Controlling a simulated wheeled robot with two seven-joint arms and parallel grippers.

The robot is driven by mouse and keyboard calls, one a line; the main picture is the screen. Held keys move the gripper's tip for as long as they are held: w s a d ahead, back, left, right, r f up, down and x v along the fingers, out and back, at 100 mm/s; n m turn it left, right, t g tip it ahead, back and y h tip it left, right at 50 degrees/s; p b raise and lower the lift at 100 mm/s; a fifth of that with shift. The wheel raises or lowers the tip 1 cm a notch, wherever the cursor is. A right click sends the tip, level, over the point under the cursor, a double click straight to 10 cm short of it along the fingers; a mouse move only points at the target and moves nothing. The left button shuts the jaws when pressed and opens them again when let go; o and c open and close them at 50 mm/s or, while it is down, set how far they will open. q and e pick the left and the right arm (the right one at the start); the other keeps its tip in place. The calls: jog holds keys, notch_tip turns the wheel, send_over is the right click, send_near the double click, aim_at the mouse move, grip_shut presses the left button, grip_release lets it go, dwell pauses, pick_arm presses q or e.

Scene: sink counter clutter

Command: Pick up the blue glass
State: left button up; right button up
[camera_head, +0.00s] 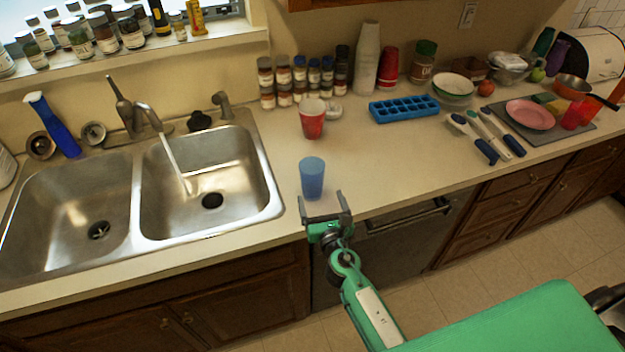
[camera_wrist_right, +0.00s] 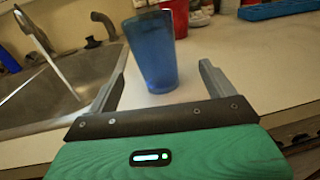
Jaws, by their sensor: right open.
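The blue glass (camera_head: 312,178) stands upright on the counter near its front edge, just right of the sink. My right gripper (camera_head: 324,202) is open and empty at the counter's front edge, with its fingers pointing at the glass. In the right wrist view the blue glass (camera_wrist_right: 153,50) stands beyond the fingertips, roughly between the lines of the two fingers of the gripper (camera_wrist_right: 158,82). The glass looks apart from both fingers. My left gripper does not show.
A red cup (camera_head: 312,120) stands behind the glass. A double sink (camera_head: 275,207) lies to the left. The counter right of the glass is clear.

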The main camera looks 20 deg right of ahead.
aim_at(315, 188)
jog(key=w, duration=0.5)
jog(key=shift+a+r+p, duration=0.15)
jog(key=shift+p, duration=0.25)
jog(key=shift+w, duration=0.65)
jog(key=shift+c, duration=0.3)
jog(key=c, duration=1.1)
jog(key=shift+c, duration=0.2)
jog(key=shift+r, duration=0.15)
